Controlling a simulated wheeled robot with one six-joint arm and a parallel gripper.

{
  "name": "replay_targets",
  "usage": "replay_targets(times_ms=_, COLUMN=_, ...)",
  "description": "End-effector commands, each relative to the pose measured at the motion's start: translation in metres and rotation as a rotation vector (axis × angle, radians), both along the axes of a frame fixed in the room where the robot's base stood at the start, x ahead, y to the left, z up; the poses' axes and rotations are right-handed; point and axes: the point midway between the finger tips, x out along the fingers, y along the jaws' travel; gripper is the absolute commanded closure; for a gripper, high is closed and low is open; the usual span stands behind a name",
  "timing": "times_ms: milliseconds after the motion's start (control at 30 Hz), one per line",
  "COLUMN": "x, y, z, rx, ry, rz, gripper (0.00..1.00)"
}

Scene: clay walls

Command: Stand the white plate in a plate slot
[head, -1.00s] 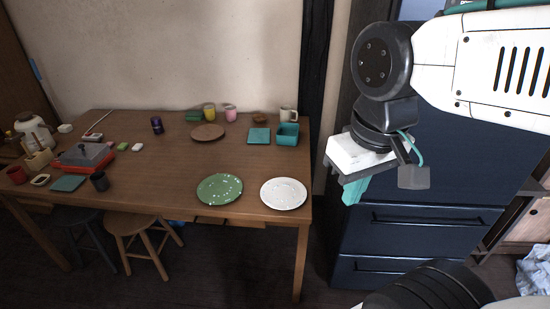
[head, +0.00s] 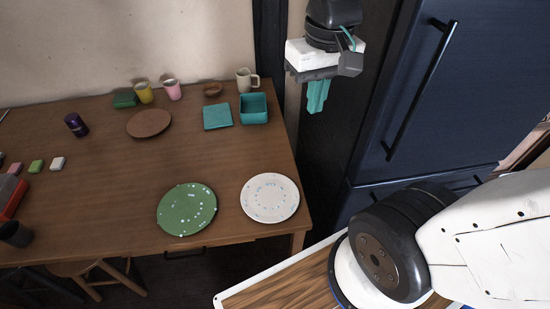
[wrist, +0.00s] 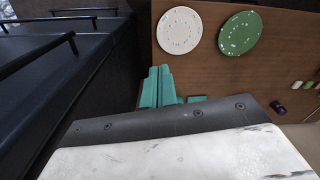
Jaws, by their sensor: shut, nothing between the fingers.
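The white plate (head: 270,198) lies flat on the wooden table (head: 110,190) near its right front corner. It has a speckled ring on its face and also shows in the wrist view (wrist: 180,30). My gripper (head: 317,97) hangs beyond the table's right edge, in front of the dark blue cabinet, apart from the plate. Its teal fingers are together and empty; they also show in the wrist view (wrist: 159,88). I see no plate slot or rack in these views.
A green speckled plate (head: 187,209) lies just left of the white plate. A teal box (head: 253,108), a teal square (head: 217,117), a brown plate (head: 149,123) and mugs stand toward the wall. The dark blue cabinet (head: 440,100) with bar handles rises on the right.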

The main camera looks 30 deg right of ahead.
Motion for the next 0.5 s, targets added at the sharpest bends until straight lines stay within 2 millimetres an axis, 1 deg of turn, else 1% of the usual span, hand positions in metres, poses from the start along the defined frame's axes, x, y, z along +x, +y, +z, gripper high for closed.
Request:
replay_targets(times_ms=33, x=0.019, y=0.0, z=-0.009, rx=0.004, ry=0.031, rz=-0.014, gripper=1.0)
replay_targets(times_ms=100, x=0.045, y=-0.001, z=-0.02, rx=0.01, ry=0.058, rz=-0.038, gripper=1.0)
replay_targets(times_ms=167, x=0.066, y=-0.002, z=-0.033, rx=0.014, ry=0.081, rz=-0.057, gripper=1.0)
replay_targets(times_ms=200, x=0.08, y=-0.002, z=-0.042, rx=0.018, ry=0.096, rz=-0.071, gripper=1.0)
replay_targets(times_ms=267, x=0.1, y=-0.004, z=-0.058, rx=0.022, ry=0.119, rz=-0.093, gripper=1.0)
replay_targets(times_ms=300, x=0.113, y=-0.004, z=-0.071, rx=0.025, ry=0.135, rz=-0.107, gripper=1.0)
replay_targets(times_ms=367, x=0.132, y=-0.006, z=-0.09, rx=0.029, ry=0.159, rz=-0.128, gripper=1.0)
replay_targets(times_ms=400, x=0.144, y=-0.007, z=-0.105, rx=0.03, ry=0.174, rz=-0.143, gripper=1.0)
replay_targets(times_ms=467, x=0.16, y=-0.008, z=-0.127, rx=0.032, ry=0.197, rz=-0.162, gripper=1.0)
replay_targets(times_ms=500, x=0.17, y=-0.009, z=-0.142, rx=0.034, ry=0.209, rz=-0.175, gripper=1.0)
